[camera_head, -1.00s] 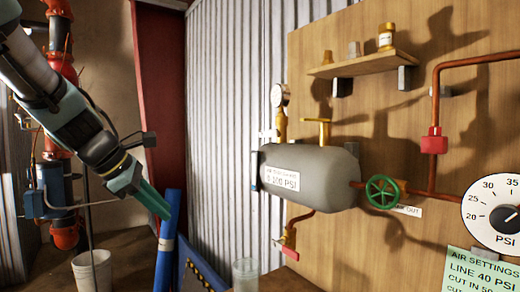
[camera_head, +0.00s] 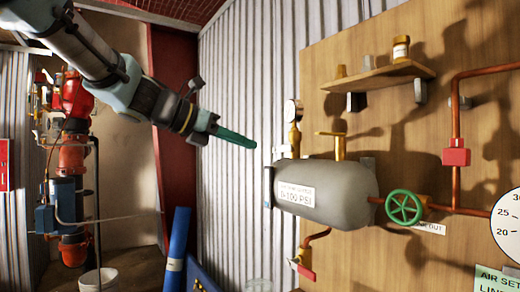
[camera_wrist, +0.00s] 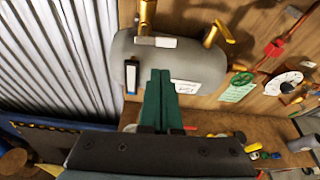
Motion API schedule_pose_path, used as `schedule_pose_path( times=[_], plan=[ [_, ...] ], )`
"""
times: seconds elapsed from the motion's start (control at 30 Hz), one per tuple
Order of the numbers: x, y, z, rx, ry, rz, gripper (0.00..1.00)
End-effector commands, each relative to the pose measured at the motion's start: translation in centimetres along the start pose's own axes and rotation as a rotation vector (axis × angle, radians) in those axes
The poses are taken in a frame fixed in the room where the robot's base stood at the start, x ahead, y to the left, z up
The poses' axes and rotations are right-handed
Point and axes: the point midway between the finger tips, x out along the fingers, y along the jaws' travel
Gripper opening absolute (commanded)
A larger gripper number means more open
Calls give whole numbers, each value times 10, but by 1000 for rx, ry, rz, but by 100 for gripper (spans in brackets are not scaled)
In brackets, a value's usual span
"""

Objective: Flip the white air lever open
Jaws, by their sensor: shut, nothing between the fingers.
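My gripper (camera_head: 250,142) has green fingers held together with nothing between them. In the head view they point right, their tips above and left of the grey air tank (camera_head: 335,198). In the wrist view my gripper (camera_wrist: 160,76) overlaps the tank's picture (camera_wrist: 195,62); I see no clear contact. I cannot identify the white air lever for certain. A small white piece (camera_head: 282,152) shows by the gauge's brass stem, and a white plate (camera_wrist: 155,42) shows at the tank in the wrist view; I cannot tell whether either is the lever.
A yellow handle (camera_head: 332,134), a gauge (camera_head: 293,110) and a green handwheel (camera_head: 404,207) stand around the tank. A shelf (camera_head: 378,76) juts from the wooden board above. Red and blue riser piping (camera_head: 72,165) stands far left. Open space lies before the corrugated wall (camera_head: 240,90).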

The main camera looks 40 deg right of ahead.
Motion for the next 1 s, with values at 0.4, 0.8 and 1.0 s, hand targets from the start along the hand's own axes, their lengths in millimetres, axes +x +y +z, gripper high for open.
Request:
schedule_pose_path(
  times=[0.4,0.8,1.0],
  plan=[
    [71,-1,0,-1,4,-2,0],
    [92,0,-1,0,1,0,0],
    [91,0,-1,0,1,0,0]
  ],
)
